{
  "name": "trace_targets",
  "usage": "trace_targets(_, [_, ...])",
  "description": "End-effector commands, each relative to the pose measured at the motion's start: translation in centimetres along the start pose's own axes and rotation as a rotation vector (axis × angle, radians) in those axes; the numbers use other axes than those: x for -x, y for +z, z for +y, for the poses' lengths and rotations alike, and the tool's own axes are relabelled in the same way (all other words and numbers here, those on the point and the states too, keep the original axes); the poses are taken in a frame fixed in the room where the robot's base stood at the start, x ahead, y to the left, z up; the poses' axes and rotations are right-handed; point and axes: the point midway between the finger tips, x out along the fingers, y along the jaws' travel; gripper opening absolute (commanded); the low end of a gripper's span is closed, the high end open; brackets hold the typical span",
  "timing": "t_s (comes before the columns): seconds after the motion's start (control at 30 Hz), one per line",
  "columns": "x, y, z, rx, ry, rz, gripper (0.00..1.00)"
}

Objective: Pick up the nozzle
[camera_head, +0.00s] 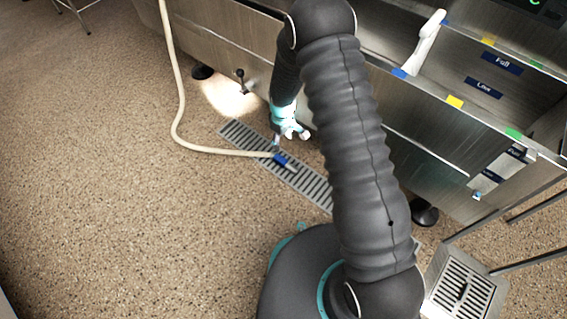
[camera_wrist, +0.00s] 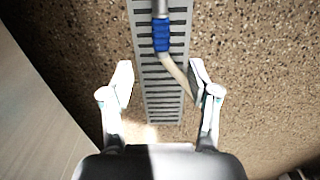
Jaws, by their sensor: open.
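The nozzle (camera_head: 281,159) has a blue collar and a metal tip. It lies on the floor grate at the end of a beige hose (camera_head: 178,100). In the wrist view the blue part of the nozzle (camera_wrist: 161,36) is at the top middle, beyond my fingertips, with its metal end cut off by the frame's edge. My gripper (camera_head: 291,137) is open above the grate, close to the nozzle. In the wrist view the fingers of my gripper (camera_wrist: 161,82) are wide apart with nothing held. The hose (camera_wrist: 176,70) runs toward the right finger and passes behind it.
The slotted floor grate (camera_head: 240,133) runs along the floor under the gripper. A steel counter (camera_head: 225,50) with labelled compartments and a white-handled tool (camera_head: 430,38) stands behind and right. A square drain (camera_head: 462,297) is at the lower right.

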Motion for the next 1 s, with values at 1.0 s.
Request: trace_targets(1.0, [-12.4,0.4,-0.2,0.001,-0.002,-0.003,0.60])
